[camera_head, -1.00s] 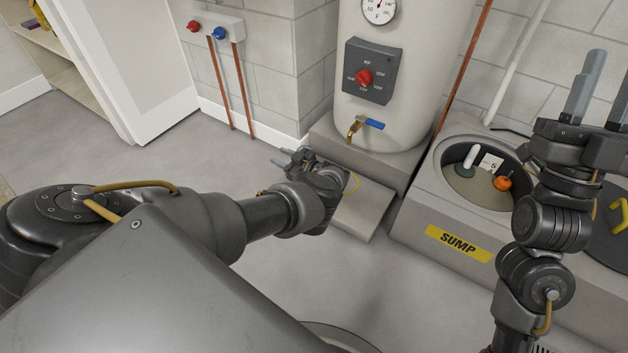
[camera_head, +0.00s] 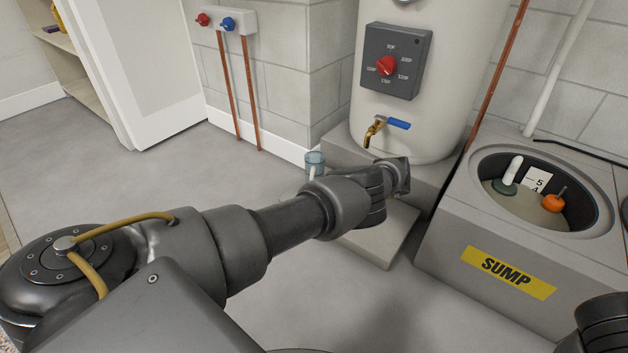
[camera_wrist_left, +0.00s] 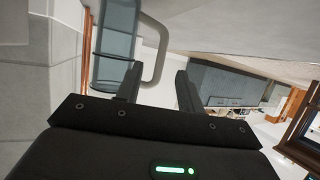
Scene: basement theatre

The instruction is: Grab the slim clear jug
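The slim clear jug (camera_head: 315,161) is bluish and see-through. In the head view only its upper part shows, just behind my left forearm, near the wall corner; the rest is hidden. In the left wrist view the jug (camera_wrist_left: 116,42) is close, at the upper left, with its grey loop handle (camera_wrist_left: 155,50) toward the fingers. My left gripper (camera_wrist_left: 158,88) is open, its fingers apart with the handle just beyond the gap. I cannot tell whether they touch. In the head view my left fingers are hidden behind the wrist. My right gripper is out of view.
A white tank with a brass tap (camera_head: 374,130) and blue lever stands on a grey plinth (camera_head: 343,143). A low step (camera_head: 385,238) lies before it. The sump box (camera_head: 535,255) is at right. Open floor (camera_head: 240,170) lies left of the jug.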

